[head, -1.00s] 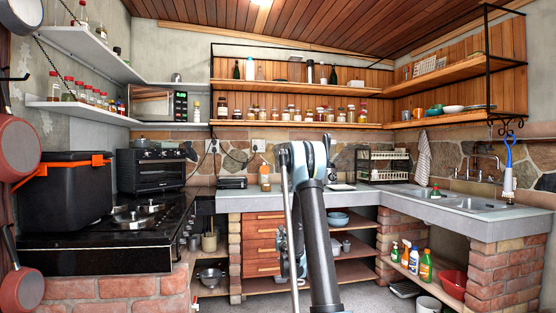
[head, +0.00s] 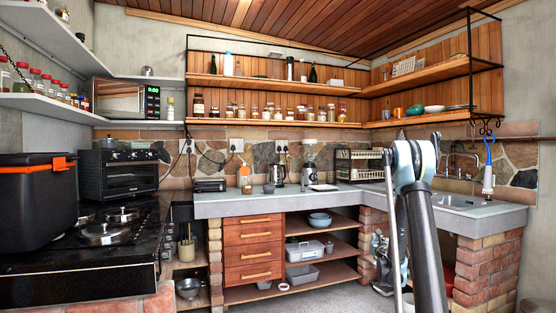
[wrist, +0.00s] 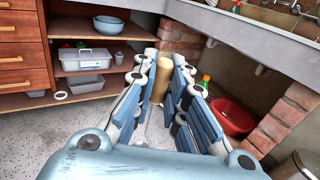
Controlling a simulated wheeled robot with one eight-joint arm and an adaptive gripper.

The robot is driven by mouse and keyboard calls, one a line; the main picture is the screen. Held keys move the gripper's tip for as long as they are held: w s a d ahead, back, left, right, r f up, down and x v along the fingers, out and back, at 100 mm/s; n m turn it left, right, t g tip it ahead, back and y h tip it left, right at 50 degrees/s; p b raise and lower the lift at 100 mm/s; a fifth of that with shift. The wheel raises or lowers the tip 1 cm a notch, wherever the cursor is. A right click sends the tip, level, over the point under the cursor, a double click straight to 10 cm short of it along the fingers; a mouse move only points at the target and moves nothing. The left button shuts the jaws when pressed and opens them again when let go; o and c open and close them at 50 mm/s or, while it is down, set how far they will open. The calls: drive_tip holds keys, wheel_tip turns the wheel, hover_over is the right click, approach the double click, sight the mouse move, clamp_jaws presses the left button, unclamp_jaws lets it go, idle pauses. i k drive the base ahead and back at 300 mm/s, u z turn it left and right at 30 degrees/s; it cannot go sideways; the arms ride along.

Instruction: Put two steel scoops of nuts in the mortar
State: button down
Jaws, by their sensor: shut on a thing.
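My gripper (wrist: 164,62) is low in front of the counter's underside in the wrist view, its fingers closed in around a tan, rod-like thing (wrist: 160,82). I cannot tell what this thing is; its lower part is hidden between the fingers. In the head view my arm covers most of the gripper. A small dark grey cup (head: 269,188) stands on the back counter, left of the kettle; it may be the mortar, but it is too small to tell. I cannot make out a steel scoop or nuts.
The counter (head: 225,208) also bears a bottle (head: 245,178), kettle (head: 279,174), blender (head: 310,166) and dish rack (head: 360,165). Stove (head: 95,250) is left, sink (head: 455,203) right. Grey floor (wrist: 45,135) is open by the drawers. A red basin (wrist: 230,117) stands below the sink.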

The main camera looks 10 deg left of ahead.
sight(268, 189)
drive_tip(key=z, duration=0.15)
drive_tip(key=i, duration=2.25)
drive_tip(key=u, duration=2.35)
drive_tip(key=i, duration=0.5)
drive_tip(key=z, duration=0.1)
